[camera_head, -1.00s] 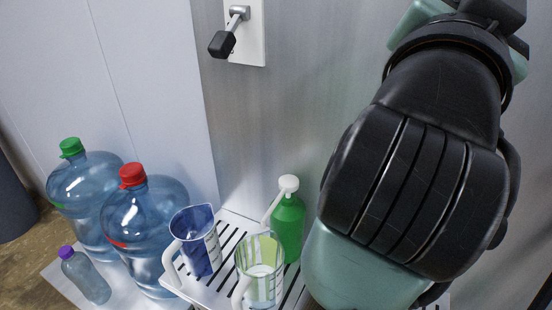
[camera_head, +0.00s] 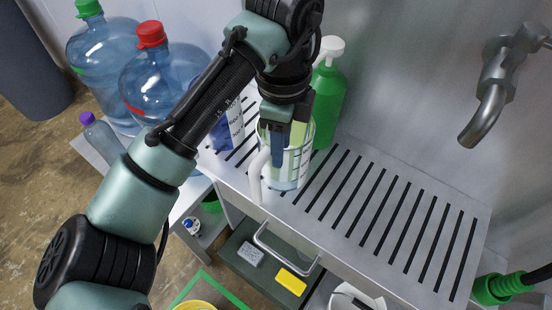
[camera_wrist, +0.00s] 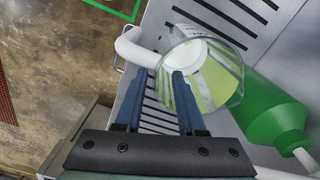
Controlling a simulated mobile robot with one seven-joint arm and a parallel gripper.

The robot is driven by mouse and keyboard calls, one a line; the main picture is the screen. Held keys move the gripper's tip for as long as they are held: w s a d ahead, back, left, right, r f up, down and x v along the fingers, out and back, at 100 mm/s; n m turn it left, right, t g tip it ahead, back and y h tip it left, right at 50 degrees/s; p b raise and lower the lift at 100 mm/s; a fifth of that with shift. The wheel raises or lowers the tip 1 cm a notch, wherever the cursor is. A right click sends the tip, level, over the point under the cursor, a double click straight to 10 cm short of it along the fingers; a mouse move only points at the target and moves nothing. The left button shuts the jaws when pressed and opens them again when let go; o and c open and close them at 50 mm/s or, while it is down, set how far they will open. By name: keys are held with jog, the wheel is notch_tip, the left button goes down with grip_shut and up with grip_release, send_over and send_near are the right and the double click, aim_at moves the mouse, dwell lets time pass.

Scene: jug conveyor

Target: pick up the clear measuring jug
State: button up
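The clear measuring jug (camera_head: 297,165) stands upright on the slotted drainboard (camera_head: 375,205), its white handle (camera_head: 258,177) toward the front left. In the wrist view the jug (camera_wrist: 222,72) shows its open mouth just ahead of my gripper (camera_wrist: 157,74). The two blue fingers are apart with nothing clamped between them. The right fingertip overlaps the jug's mouth; the left one is outside the rim, below the handle. In the head view my gripper (camera_head: 273,148) points down at the jug. Contact with the wall cannot be told.
A green pump bottle (camera_head: 328,100) stands close behind the jug. A blue measuring jug (camera_head: 234,125) is left of it, partly hidden by my arm. Large water bottles (camera_head: 150,85) stand at the left. A tap (camera_head: 487,105) juts out at the right. The drainboard's right side is clear.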

notch_tip(320, 180, down, 3)
jog(key=p, duration=0.1)
send_over(282, 191)
notch_tip(282, 191, down, 4)
jog(key=shift+w+f, duration=0.1)
jog(key=shift+f, duration=0.35)
grip_shut()
dwell(1.2)
